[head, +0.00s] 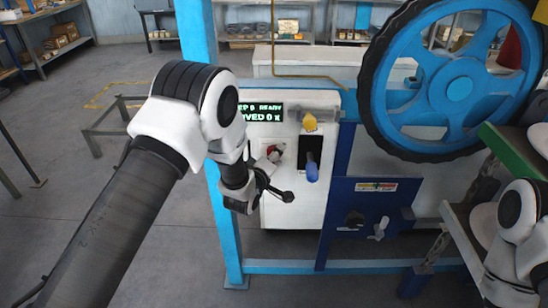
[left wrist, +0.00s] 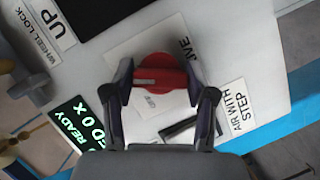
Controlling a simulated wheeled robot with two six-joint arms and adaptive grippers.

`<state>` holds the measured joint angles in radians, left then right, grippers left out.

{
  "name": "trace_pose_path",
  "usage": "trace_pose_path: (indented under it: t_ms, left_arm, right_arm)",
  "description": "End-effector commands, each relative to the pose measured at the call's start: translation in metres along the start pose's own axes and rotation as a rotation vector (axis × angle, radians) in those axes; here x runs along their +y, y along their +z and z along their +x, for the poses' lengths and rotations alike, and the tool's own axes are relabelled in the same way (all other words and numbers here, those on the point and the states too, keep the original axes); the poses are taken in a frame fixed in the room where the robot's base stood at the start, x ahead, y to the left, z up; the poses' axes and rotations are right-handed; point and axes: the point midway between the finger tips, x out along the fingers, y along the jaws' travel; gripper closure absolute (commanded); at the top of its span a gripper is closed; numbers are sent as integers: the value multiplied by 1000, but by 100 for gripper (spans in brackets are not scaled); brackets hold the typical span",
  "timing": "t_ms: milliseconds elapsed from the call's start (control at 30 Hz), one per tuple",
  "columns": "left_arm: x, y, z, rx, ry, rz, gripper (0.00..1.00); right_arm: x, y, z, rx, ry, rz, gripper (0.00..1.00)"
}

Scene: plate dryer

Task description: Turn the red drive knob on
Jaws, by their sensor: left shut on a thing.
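The red drive knob (left wrist: 152,78) sits on a light label plate (left wrist: 122,52) on the white panel, with a pale pointer line across its face. My left gripper (left wrist: 160,84) is shut on it, one finger against each side. In the head view, the red knob (head: 276,151) is small and partly covered by my left gripper (head: 273,168) at the white control panel (head: 285,205). The label plate's lettering is partly hidden by the knob and fingers. My right arm shows at the lower right of the head view, but its gripper is out of sight.
A green-lit display (head: 260,112) reading READY is above the knob. A yellow handle (head: 310,122) and a blue-handled lever (head: 312,167) are to its right. A blue post (head: 228,220) stands left of the panel, and a large blue wheel (head: 460,85) is at the right.

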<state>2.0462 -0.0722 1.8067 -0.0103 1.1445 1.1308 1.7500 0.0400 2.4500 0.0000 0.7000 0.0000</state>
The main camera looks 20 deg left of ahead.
Motion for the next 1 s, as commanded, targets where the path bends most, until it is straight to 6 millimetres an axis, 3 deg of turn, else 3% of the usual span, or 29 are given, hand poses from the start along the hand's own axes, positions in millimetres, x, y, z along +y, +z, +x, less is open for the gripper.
trace_pose_path:
  t_ms: [400,1000]
  left_arm:
    - [0,1,0,-1,-95,226,79]
    - [0,0,0,-1,-113,271,79]
  right_arm:
    - [0,0,-1,0,0,0,41]
    - [0,0,-1,0,0,0,41]
